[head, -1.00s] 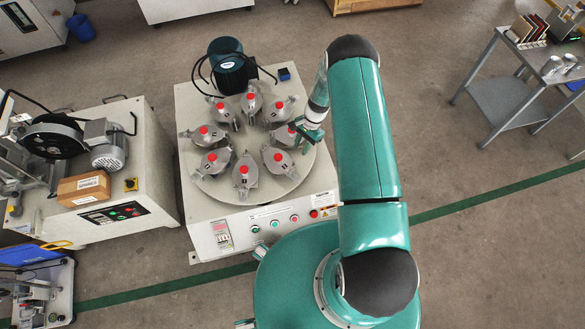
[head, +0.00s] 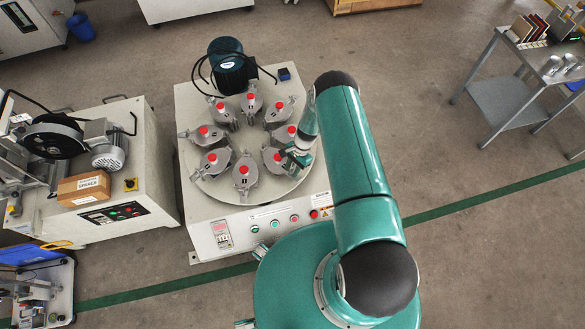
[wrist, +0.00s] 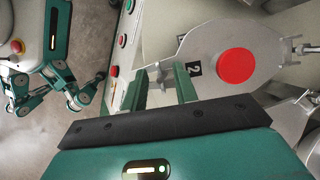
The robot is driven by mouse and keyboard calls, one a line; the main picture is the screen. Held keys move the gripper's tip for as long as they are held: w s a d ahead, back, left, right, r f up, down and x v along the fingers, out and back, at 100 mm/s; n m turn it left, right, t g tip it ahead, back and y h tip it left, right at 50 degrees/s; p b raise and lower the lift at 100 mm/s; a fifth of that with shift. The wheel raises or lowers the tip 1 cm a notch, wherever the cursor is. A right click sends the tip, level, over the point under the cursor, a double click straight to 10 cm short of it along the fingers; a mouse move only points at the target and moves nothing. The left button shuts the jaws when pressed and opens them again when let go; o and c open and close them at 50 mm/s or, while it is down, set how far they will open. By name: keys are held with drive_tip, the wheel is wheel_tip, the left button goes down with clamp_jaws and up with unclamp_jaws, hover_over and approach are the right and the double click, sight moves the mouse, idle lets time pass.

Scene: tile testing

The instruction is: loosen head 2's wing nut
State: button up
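Head 2 (wrist: 255,55) is a grey clamp body with a round red knob (wrist: 235,66) and a dark "2" label (wrist: 194,69), large in the wrist view. A small pale metal piece (wrist: 156,72), apparently its wing nut, shows between my fingertips. My gripper (wrist: 162,84) is open, with one green finger on either side of that piece; I cannot tell whether either finger touches it. In the head view my gripper (head: 296,156) is at the right side of the turntable, beside the front-right head (head: 273,168), and partly hides what is there.
Several similar heads ring the round turntable (head: 222,190). Neighbouring heads stand close to my gripper. The machine's front panel has buttons (head: 274,223). A motor (head: 227,65) with cables stands at the back. Open floor lies to the right, before a steel table (head: 495,100).

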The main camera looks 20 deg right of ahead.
drive_tip(key=shift+c, duration=0.4)
clamp_jaws()
drive_tip(key=shift+n, duration=0.3)
drive_tip(key=n+g+h, duration=0.1)
drive_tip(key=n, duration=0.2)
drive_tip(key=shift+w, duration=0.1)
drive_tip(key=n+h, duration=0.1)
drive_tip(key=n, duration=0.2)
drive_tip(key=shift+a+n+g, duration=0.1)
drive_tip(key=shift+n+g, duration=0.3)
drive_tip(key=n+h, duration=0.1)
drive_tip(key=n, duration=0.1)
drive_tip(key=n+h, duration=0.1)
drive_tip(key=n, duration=0.2)
drive_tip(key=shift+a+g, duration=0.1)
drive_tip(key=shift+g, duration=0.2)
drive_tip(key=n+h, duration=0.1)
drive_tip(key=n, duration=0.1)
drive_tip(key=n+h, duration=0.1)
drive_tip(key=n, duration=0.2)
drive_tip(key=shift+n+t, duration=0.3)
drive_tip(key=shift+t, duration=0.1)
